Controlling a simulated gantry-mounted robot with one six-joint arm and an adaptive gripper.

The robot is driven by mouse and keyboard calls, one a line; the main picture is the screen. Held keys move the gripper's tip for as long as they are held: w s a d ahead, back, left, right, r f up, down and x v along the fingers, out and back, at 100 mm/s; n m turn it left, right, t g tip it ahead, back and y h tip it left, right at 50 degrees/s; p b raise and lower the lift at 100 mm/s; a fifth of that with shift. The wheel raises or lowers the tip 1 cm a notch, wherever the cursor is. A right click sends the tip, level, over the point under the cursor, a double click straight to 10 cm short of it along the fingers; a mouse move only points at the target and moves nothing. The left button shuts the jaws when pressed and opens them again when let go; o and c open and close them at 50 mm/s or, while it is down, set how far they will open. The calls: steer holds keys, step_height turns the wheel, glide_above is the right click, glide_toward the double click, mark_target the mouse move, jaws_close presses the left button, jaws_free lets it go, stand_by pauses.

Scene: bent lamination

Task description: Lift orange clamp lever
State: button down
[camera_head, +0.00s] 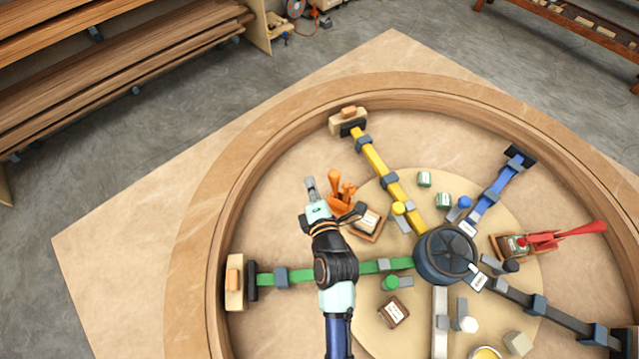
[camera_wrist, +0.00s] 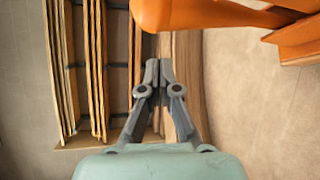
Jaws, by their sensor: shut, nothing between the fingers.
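The orange clamp lever (camera_head: 335,182) stands beside a small brown block with a white label, inside the curved wooden ring. In the wrist view the orange lever (camera_wrist: 205,14) fills the top, close to the camera, with another orange part at the top right. My gripper (camera_head: 311,184) is just left of the lever in the head view. In the wrist view my gripper's fingers (camera_wrist: 159,66) are together at the tips, below the lever and apart from it in the picture. Nothing shows between them.
A yellow bar (camera_head: 378,165) runs right of the lever, and a green bar (camera_head: 375,267) passes below my arm. They meet at a dark hub (camera_head: 440,275). A red clamp (camera_head: 560,237) stands at the right. The curved wooden ring (camera_head: 215,220) surrounds them.

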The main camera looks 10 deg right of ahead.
steer(key=v, duration=1)
steer(key=shift+a, duration=0.25)
steer(key=shift+w, duration=0.1)
